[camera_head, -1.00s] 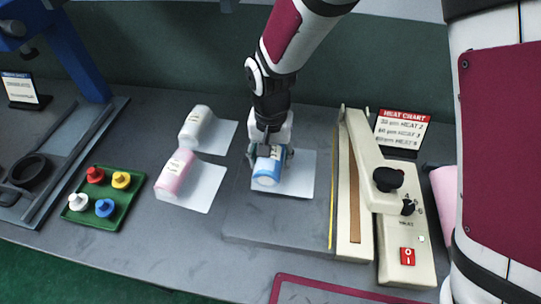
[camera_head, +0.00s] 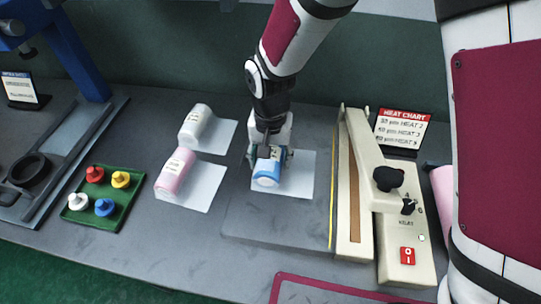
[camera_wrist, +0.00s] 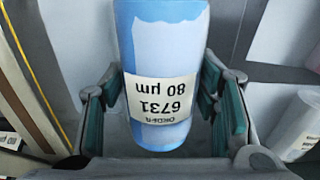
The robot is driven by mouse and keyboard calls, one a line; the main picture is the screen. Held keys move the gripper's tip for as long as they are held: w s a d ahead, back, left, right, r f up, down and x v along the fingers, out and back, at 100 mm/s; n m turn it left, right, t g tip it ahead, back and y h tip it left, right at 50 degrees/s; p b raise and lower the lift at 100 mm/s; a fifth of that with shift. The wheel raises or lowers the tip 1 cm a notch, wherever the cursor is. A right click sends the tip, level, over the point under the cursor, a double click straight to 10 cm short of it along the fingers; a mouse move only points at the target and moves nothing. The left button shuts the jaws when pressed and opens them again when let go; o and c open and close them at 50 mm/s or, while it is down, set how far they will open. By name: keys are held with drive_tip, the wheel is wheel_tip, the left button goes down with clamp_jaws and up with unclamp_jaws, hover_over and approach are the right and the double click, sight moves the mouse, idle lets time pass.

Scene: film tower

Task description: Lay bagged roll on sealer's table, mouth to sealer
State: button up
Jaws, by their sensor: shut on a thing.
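A blue roll (camera_head: 266,179) with a white label lies in a clear-white bag on the sealer's grey table (camera_head: 275,226). The bag's flat end (camera_head: 302,176) spreads right, toward the cream heat sealer (camera_head: 359,200), with bare table between them. My gripper (camera_head: 269,157) points down, shut on the roll from both sides. In the wrist view the roll (camera_wrist: 165,45) shows between the green finger pads, its label (camera_wrist: 160,97) reading 6731 and 80 µm. Whether the roll fully rests on the table is hard to tell.
A pink bagged roll (camera_head: 175,172) and a white bagged roll (camera_head: 196,124) lie left of the table. A green tray (camera_head: 126,205) holds several coloured pegs. A heat chart sign (camera_head: 401,130) stands behind the sealer. The table's front is clear.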

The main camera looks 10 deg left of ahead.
drive_tip(key=shift+f, duration=0.15)
drive_tip(key=o, duration=1.5)
wheel_tip(320, 180, up, 12)
drive_tip(key=shift+f, duration=0.1)
